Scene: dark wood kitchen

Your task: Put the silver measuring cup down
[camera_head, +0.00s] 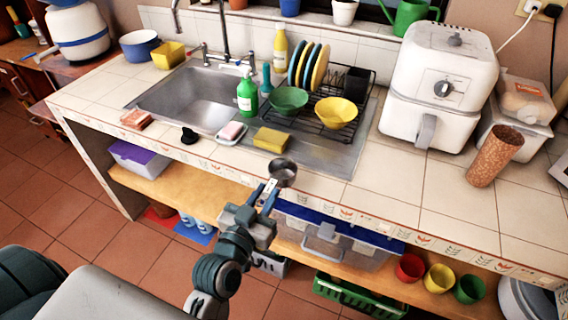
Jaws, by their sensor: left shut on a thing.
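The silver measuring cup (283,174) is a small round metal cup with a dark inside, at the front edge of the tiled counter (395,190). My left gripper (268,193) is shut on it from the front side, with blue fingers around its handle end. The cup looks roughly upright. I cannot tell whether its bottom touches the counter or hangs just over the edge. My right gripper is not in view.
A yellow sponge (271,140) lies just behind the cup. The sink (192,97), a dish rack (330,115) and a green soap bottle (247,97) stand farther back. An air fryer (440,85) and cork cylinder (495,156) are right. Counter right of the cup is clear.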

